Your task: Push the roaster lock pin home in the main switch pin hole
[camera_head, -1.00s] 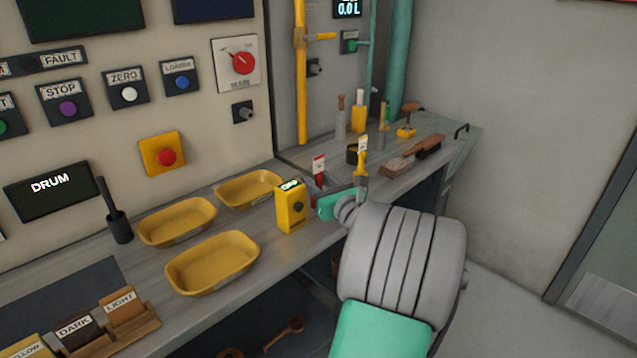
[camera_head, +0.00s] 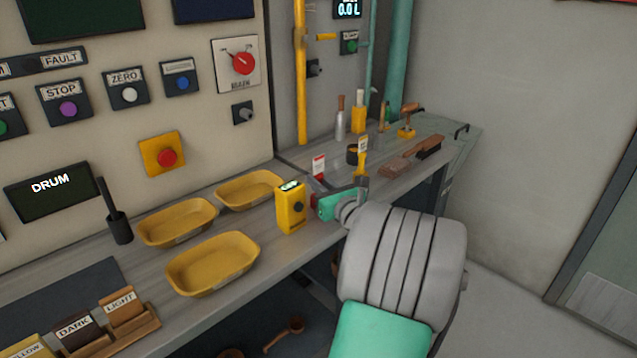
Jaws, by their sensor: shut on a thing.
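My gripper (camera_head: 326,206) is at the front edge of the bench, right of the yellow box. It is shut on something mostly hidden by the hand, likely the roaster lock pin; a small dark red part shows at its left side. A red-and-white tag (camera_head: 319,166) stands just behind the gripper, and a yellow tagged piece (camera_head: 361,163) stands behind and right of it. I cannot tell whether either belongs to the held thing. The main switch (camera_head: 242,63), with a red knob, is on the wall panel up and left. Below it is a dark block with a grey round fitting (camera_head: 244,112), possibly the pin hole, well apart from my gripper.
A yellow box (camera_head: 291,209) stands close left of the gripper. Yellow trays (camera_head: 212,264) lie further left. A yellow vertical pipe (camera_head: 300,90) runs right of the panel. The space before the switch is clear.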

